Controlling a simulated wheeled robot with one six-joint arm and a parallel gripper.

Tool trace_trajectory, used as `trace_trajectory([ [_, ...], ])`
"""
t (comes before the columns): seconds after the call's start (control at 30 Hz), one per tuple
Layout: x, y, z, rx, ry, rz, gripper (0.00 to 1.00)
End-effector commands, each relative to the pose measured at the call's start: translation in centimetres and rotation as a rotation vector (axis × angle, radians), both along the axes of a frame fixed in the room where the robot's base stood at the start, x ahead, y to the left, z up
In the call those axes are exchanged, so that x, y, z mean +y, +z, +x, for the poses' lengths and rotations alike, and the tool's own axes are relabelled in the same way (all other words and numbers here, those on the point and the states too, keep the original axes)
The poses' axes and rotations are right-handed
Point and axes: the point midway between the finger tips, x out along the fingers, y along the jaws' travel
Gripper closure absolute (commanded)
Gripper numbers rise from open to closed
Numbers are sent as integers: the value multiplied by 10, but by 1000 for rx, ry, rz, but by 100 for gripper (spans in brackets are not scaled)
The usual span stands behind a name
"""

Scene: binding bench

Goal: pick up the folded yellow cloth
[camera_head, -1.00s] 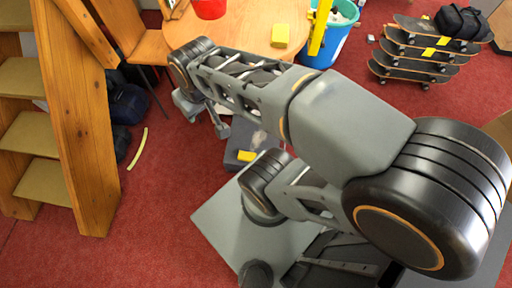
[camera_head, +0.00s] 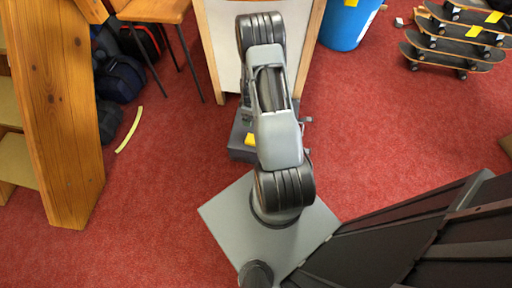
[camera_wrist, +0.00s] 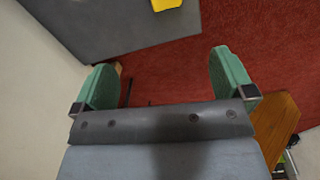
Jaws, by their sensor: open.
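A small yellow piece (camera_head: 250,139) shows on a low grey box (camera_head: 240,152) beside my arm in the head view. Part of a yellow piece also shows at the top edge of the wrist view (camera_wrist: 167,4), on a grey surface. I cannot tell whether it is the folded cloth. My gripper (camera_wrist: 162,61) shows in the wrist view with its two green fingers wide apart and nothing between them. The yellow piece lies beyond the fingertips, apart from them. In the head view my arm hides most of the gripper.
A white panel with wooden edges (camera_head: 213,52) stands behind my arm. A blue bucket (camera_head: 346,27) and stacked skateboards (camera_head: 449,50) are at upper right. A wooden ladder-like frame (camera_head: 62,120), dark bags (camera_head: 121,80) and a yellow strip (camera_head: 129,130) are left. Red carpet (camera_head: 400,130) is open at right.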

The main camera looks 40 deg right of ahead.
Motion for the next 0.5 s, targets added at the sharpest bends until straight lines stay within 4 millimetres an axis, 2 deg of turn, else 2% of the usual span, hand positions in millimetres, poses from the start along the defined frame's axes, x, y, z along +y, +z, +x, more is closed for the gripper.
trace_trajectory([
  [0.03,-4,-31,-6,11,12,6,0],
  [0.1,-6,-51,-11,18,31,8,0],
  [0.5,-10,-130,-20,29,59,14,0],
])
